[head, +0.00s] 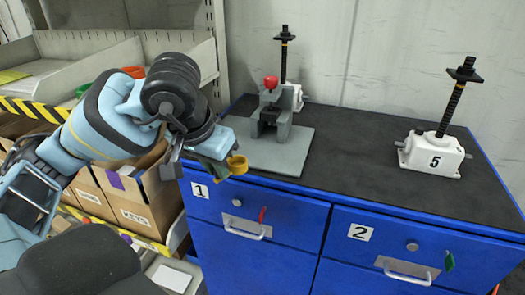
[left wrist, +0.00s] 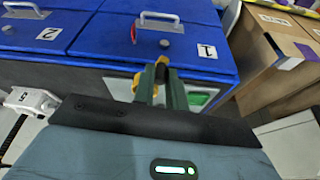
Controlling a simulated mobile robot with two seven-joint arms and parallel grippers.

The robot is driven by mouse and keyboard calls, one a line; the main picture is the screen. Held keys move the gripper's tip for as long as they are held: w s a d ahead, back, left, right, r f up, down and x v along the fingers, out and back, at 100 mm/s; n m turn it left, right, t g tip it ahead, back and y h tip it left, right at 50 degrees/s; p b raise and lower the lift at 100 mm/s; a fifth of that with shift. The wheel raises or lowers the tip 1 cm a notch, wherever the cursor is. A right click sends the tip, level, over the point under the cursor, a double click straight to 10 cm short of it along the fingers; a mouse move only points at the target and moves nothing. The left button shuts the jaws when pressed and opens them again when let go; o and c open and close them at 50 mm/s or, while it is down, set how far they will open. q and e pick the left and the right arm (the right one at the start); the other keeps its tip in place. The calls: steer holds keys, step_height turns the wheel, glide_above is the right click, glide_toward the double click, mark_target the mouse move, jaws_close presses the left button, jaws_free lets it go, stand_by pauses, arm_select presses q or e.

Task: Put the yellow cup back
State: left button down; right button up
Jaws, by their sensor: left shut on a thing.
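The yellow cup (head: 237,164) is small and held at the tip of my left gripper (head: 224,168), in front of the left front edge of the blue cabinet. The left gripper is shut on it, clear of the grey base plate behind. In the left wrist view, yellow shows at the fingertips (left wrist: 160,72) in front of the cabinet; the cup is partly hidden by the fingers there. My right gripper is in neither view.
The dark cabinet top (head: 345,170) carries a grey press with a red knob (head: 271,82) and white screw jacks, one marked 5 (head: 433,155). Drawers 1 (head: 225,205) and 2 (head: 400,245) are shut. Shelves with cardboard boxes (head: 135,205) stand left. The middle of the top is clear.

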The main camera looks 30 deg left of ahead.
arm_select(q)
steer(key=shift+w+a, duration=0.1)
steer(key=shift+w, duration=0.15)
steer(key=w+a, duration=0.1)
steer(key=w, duration=0.4)
steer(key=w+a+f, duration=0.1)
steer(key=w, duration=0.4)
steer(key=w+a+p, duration=0.1)
steer(key=w, duration=0.4)
steer(key=shift+f, duration=0.2)
step_height(320, 180, down, 3)
steer(key=shift+f+p, duration=0.2)
steer(key=shift+p, duration=0.2)
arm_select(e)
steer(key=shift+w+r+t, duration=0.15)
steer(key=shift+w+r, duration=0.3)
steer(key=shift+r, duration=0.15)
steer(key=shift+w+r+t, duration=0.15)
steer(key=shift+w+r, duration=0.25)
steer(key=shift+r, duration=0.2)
arm_select(q)
steer(key=shift+f, duration=0.15)
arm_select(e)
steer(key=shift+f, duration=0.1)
